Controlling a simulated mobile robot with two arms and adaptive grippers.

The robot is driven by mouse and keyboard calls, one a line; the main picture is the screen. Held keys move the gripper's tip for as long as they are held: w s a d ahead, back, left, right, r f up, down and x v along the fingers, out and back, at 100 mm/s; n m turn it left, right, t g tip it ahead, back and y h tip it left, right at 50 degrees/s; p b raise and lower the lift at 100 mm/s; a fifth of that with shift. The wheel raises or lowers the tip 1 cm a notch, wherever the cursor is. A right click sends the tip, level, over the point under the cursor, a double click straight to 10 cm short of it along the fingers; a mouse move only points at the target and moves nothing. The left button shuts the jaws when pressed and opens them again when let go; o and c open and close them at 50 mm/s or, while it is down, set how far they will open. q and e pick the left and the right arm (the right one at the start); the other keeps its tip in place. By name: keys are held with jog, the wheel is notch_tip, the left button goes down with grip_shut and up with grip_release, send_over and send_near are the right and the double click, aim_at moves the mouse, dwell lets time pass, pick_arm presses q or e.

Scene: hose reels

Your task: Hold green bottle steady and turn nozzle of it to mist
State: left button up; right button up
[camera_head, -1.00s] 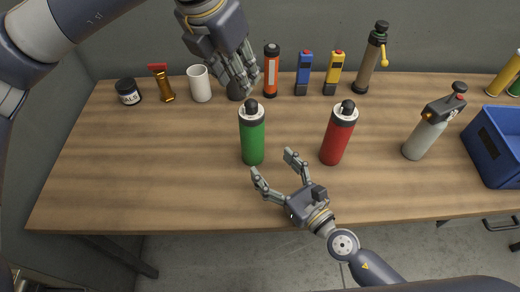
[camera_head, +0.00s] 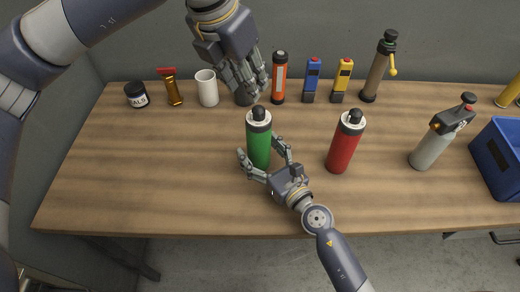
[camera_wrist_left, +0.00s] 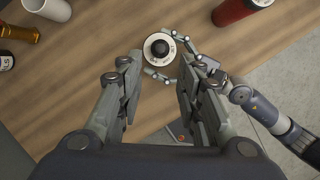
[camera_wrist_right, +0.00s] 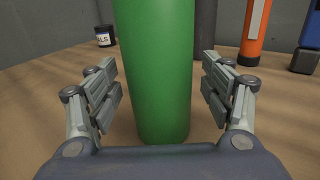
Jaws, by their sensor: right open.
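The green bottle (camera_head: 259,143) stands upright on the table with a white collar and a black nozzle (camera_head: 258,113) on top. My right gripper (camera_head: 266,152) is open low at the bottle's front. In the right wrist view the green body (camera_wrist_right: 155,70) stands between its spread fingers, with gaps on both sides. My left gripper (camera_head: 250,88) hangs above and behind the bottle, pointing down. In the left wrist view its fingers (camera_wrist_left: 158,75) are spread and empty, and the nozzle (camera_wrist_left: 160,48) shows just beyond the tips.
A red bottle (camera_head: 343,145) stands to the right, then a grey spray bottle (camera_head: 432,145) and a blue crate (camera_head: 497,160). Along the back stand a white cup (camera_head: 207,88), an orange tube (camera_head: 279,78) and several tools. The table's left front is clear.

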aim_at(258, 108)
jog(key=c, duration=1.3)
pick_arm(q)
jog(key=o, duration=0.3)
pick_arm(e)
jog(key=shift+c, duration=0.4)
pick_arm(q)
jog(key=w+d+r+m+g+y, duration=0.2)
jog(key=w+r+m+g, duration=0.1)
jog(key=m, duration=1.1)
jog(key=f, duration=1.2)
jog(key=shift+w+d, duration=0.2)
